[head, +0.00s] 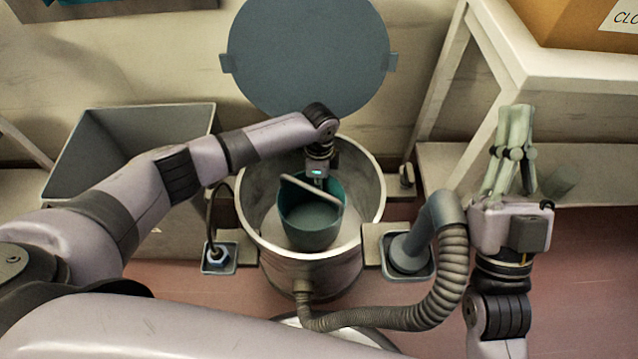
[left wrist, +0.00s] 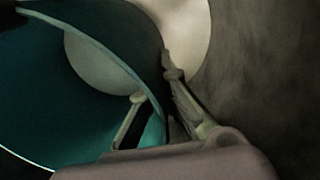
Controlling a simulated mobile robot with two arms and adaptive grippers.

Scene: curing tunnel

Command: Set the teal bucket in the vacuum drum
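The teal bucket (head: 308,232), with a pale bar across its mouth, is inside the round metal vacuum drum (head: 262,235). I cannot tell whether it touches the drum floor. My left gripper (head: 318,180) reaches down into the drum at the bucket's far rim. In the left wrist view, the fingers (left wrist: 153,85) straddle the bucket wall (left wrist: 60,120), one inside and one outside, and look closed on it. The contact itself is partly hidden. My right gripper (head: 520,112) is raised at the right, away from the drum, with nothing seen in it; its finger gap is unclear.
The round grey lid (head: 308,55) stands upright behind the drum. A grey bin (head: 95,150) is at the left. A ribbed hose (head: 450,270) curves from the drum's front to the right. A pale bench (head: 560,72) with a cardboard box (head: 580,25) is at the right.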

